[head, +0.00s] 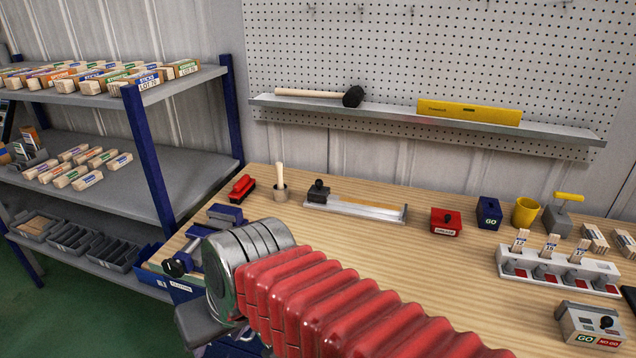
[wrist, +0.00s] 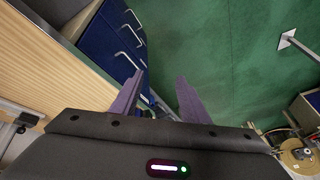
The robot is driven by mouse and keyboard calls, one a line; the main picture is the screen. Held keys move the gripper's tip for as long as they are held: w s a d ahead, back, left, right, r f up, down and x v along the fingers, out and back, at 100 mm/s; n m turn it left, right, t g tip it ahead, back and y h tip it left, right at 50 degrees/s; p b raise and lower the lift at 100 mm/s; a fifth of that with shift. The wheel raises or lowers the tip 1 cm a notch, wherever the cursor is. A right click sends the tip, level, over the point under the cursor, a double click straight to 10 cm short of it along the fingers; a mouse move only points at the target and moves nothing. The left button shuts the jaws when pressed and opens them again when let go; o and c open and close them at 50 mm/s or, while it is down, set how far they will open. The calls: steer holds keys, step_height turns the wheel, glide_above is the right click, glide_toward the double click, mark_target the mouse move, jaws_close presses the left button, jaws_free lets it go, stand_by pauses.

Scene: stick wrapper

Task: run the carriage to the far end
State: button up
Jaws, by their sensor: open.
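A dark carriage with a black knob (head: 318,190) sits at the left end of a low metal rail (head: 365,208) on the wooden bench.
Blue drawers (wrist: 112,45) with handles flank my fingers.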

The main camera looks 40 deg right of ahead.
steer(key=w+d+m+t+y, duration=0.35)
steer(key=w+m+y, duration=0.35)
steer(key=w+m, duration=0.8)
steer(key=w+d+m+t, duration=0.3)
steer(key=w+d+m, duration=0.1)
steer(key=w+d, duration=0.4)
steer(key=m+t+h, duration=0.6)
steer(key=m+h, duration=0.8)
steer(key=m, duration=0.5)
glide_toward(321, 183)
steer(key=shift+v, duration=1.2)
steer(key=shift+d+r, duration=0.1)
steer(key=shift+w, duration=0.1)
steer(key=x, duration=1.3)
steer(key=shift+w, duration=0.3)
